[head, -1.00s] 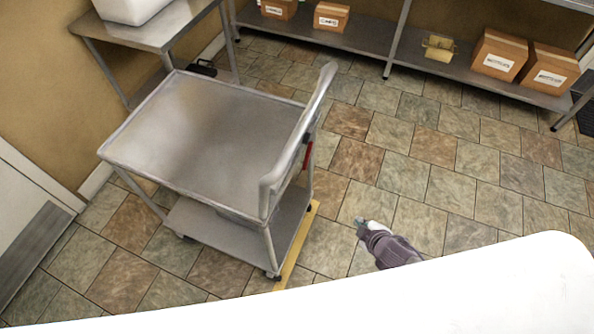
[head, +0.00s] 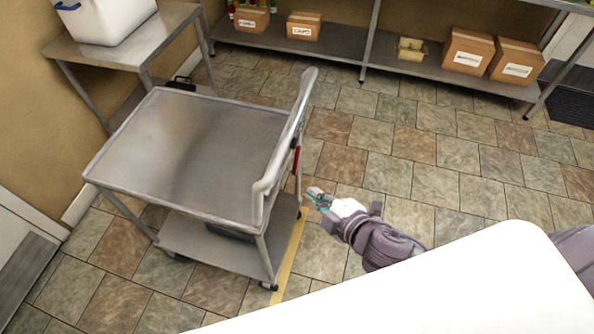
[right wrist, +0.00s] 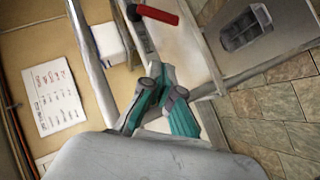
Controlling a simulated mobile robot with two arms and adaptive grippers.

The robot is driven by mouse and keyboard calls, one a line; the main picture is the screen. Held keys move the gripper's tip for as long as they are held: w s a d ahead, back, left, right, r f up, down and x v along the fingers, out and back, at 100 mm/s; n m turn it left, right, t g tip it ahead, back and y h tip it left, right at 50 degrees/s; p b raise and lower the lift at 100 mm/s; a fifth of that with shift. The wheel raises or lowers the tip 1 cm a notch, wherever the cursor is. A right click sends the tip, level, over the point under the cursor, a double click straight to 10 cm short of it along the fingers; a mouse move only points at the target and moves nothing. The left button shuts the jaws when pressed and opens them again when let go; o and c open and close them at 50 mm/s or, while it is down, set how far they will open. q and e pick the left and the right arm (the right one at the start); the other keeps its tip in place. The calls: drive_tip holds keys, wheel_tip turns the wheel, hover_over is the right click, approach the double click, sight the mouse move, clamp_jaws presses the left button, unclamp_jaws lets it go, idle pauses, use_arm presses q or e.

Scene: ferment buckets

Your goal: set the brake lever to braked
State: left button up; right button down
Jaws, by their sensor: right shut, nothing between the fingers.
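The brake lever (head: 296,160) is a small red bar on the right side of the cart (head: 190,150), by its handle. In the right wrist view the red lever (right wrist: 158,14) lies at the top, with a dark end at its left. My right gripper (head: 317,196) is shut and empty, to the right of the cart and a little below the lever in the head view. In the right wrist view its teal-padded fingers (right wrist: 162,85) are together, apart from the lever. My left gripper is not in view.
The cart's push handle (head: 283,140) rises beside the lever. A dark bin (head: 230,232) sits on the cart's lower shelf. A side table (head: 140,42) with a white cooler (head: 105,18) stands behind left. A rack (head: 340,45) holds boxes. Tiled floor is clear right of the cart.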

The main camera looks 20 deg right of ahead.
drive_tip(key=w+f+p, duration=0.2)
drive_tip(key=w+f, duration=0.4)
drive_tip(key=w, duration=0.5)
drive_tip(key=shift+w+a+f, duration=0.15)
drive_tip(key=shift+w+a, duration=0.05)
drive_tip(key=shift+a, duration=0.15)
